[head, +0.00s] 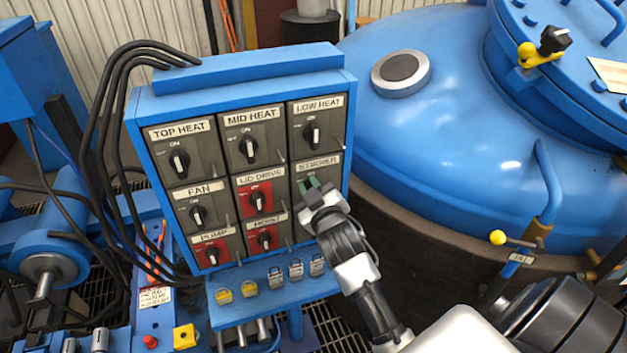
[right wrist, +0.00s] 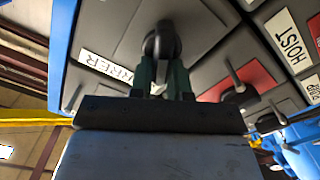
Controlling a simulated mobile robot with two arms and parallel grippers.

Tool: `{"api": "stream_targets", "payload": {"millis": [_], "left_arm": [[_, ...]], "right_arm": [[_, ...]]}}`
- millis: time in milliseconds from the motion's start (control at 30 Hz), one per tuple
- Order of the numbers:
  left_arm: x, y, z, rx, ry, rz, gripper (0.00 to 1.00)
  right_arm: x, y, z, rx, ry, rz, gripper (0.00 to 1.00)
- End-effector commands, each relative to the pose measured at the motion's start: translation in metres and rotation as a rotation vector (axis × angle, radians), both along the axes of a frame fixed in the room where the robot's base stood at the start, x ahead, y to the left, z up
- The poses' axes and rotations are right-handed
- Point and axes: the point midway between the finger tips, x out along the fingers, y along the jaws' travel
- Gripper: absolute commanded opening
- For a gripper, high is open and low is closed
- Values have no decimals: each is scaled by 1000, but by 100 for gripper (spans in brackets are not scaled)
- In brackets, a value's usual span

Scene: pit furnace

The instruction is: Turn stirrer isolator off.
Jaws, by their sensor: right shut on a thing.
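The stirrer isolator is a grey switch box with a STIRRER label (head: 318,165), in the right column of the blue panel, middle row. My right gripper (head: 310,187) reaches it from the lower right and hides most of its handle in the head view. In the right wrist view the dark handle (right wrist: 160,42) stands between the dark green fingers of my right gripper (right wrist: 161,75), which are shut on it. The STIRRER label (right wrist: 106,68) is partly covered there. I cannot tell the handle's exact angle. My left gripper is not in view.
Neighbouring isolators are LOW HEAT (head: 312,134) above, the red LID DRIVE (head: 257,199) to the left and the red HOIST (head: 264,239) at the lower left. Several padlocks (head: 275,278) sit on the ledge below. The blue furnace lid (head: 450,130) is close on the right.

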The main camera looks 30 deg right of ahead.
Motion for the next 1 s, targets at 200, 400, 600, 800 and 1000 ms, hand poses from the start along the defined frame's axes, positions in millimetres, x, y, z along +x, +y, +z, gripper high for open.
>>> {"api": "stream_targets", "payload": {"millis": [200,400,600,800,1000], "left_arm": [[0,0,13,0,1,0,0],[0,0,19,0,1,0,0],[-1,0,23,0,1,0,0],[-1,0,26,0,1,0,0],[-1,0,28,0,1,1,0]], "right_arm": [[1,4,-1,-203,50,0,0],[2,6,-4,-388,93,2,0],[2,8,-8,-573,138,1,0],[2,10,-12,-744,179,1,0],[3,11,-15,-882,211,2,0]]}}
